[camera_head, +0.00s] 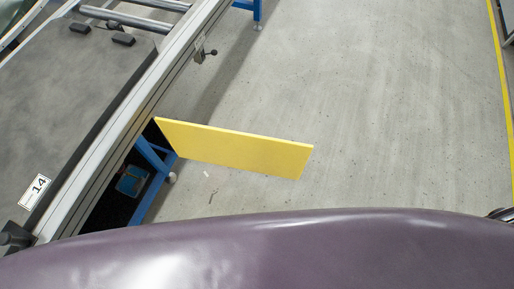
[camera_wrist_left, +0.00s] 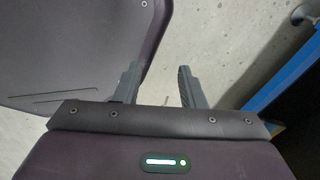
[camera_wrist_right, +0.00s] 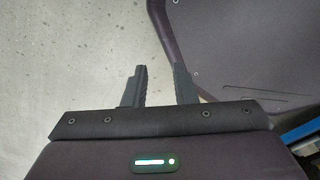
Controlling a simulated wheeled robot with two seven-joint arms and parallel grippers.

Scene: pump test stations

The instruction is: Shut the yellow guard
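The yellow guard (camera_head: 235,150) is a flat panel in the head view. It stands out to the right from the side of the station, swung away from its frame, with its left end at the blue leg. My left gripper (camera_wrist_left: 158,75) is open and empty in the left wrist view, with bare floor between its fingers. My right gripper (camera_wrist_right: 155,75) is open and empty in the right wrist view, also over floor. The guard shows in neither wrist view. Neither gripper can be made out in the head view.
The station's dark top (camera_head: 70,90) with metal side rail (camera_head: 125,122) fills the left; a label reading 14 (camera_head: 35,191) lies near its front. A blue leg (camera_head: 150,190) stands below. Grey floor (camera_head: 380,110) right of the guard is clear. My purple body fills the bottom.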

